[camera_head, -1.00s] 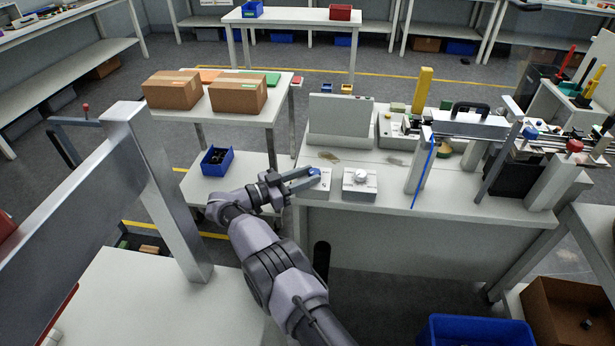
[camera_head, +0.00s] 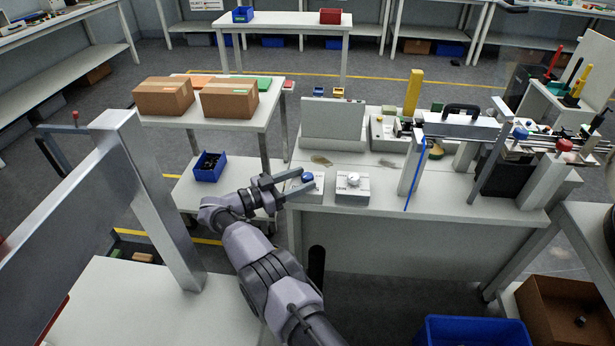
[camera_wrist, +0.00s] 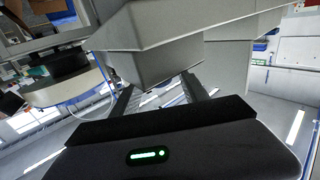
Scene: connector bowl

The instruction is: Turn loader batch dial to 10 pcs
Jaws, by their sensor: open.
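Two small white control boxes stand on the front edge of the grey workbench. The left one carries a blue knob (camera_head: 307,177). The right one carries a white round dial (camera_head: 353,179) with lettering too small to read surely. I cannot tell from labels which is the loader batch dial, and settings are unreadable. My gripper (camera_head: 302,181) is open at the left box, its fingers pointing right towards the blue knob, with nothing seen held. In the wrist view, my open fingers (camera_wrist: 160,95) reach towards a large grey angular shape; no knob is clear there.
A grey upright panel (camera_head: 333,122) stands behind the boxes. A machine with a yellow column (camera_head: 413,92) and a blue-edged post is to the right. A blue bin (camera_head: 212,165) sits on a low shelf at left. Cardboard boxes (camera_head: 229,100) stand behind it.

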